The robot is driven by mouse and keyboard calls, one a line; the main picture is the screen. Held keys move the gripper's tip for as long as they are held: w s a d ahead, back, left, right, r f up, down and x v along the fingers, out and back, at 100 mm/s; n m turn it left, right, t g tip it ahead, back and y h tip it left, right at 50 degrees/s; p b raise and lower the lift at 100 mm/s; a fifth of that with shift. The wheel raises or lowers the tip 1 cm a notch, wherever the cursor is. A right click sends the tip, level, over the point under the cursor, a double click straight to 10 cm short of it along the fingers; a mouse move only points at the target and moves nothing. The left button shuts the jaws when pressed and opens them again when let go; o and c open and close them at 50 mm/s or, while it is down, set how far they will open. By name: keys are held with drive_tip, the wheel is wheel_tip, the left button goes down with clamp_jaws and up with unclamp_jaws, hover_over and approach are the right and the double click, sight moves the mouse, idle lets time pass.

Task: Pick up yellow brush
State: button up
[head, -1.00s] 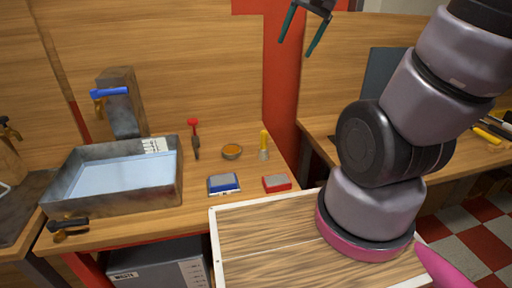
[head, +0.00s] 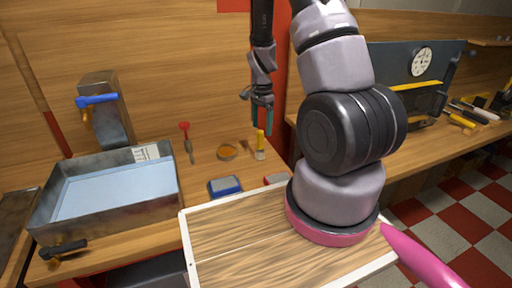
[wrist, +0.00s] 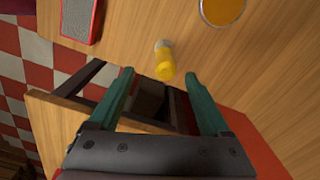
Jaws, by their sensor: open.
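The yellow brush (head: 260,142) stands on the wooden bench top near its right end, with its yellow handle up and its pale bristle end down. In the wrist view the brush (wrist: 165,62) is seen from above, beyond the fingertips and between their lines. My gripper (head: 257,122) points down above the brush with its teal fingers apart and nothing between them. In the wrist view my gripper (wrist: 158,82) also shows its two teal fingers spread. It does not appear to touch the brush.
An orange-filled bowl (head: 227,152) stands left of the brush. A blue block (head: 225,187) and a red block (head: 275,179) lie nearer. A red-handled tool (head: 187,142) and a metal water tray (head: 105,195) are farther left. A red panel (head: 283,90) rises behind.

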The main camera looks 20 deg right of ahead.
sight(260, 146)
wheel_tip(260, 146, down, 5)
drive_tip(key=shift+w+f, duration=0.1)
drive_tip(key=f, duration=0.5)
drive_tip(key=shift+w+a, duration=0.1)
drive_tip(key=shift+w, duration=0.25)
drive_tip(key=shift+r, duration=0.1)
clamp_jaws()
wheel_tip(260, 146, up, 10)
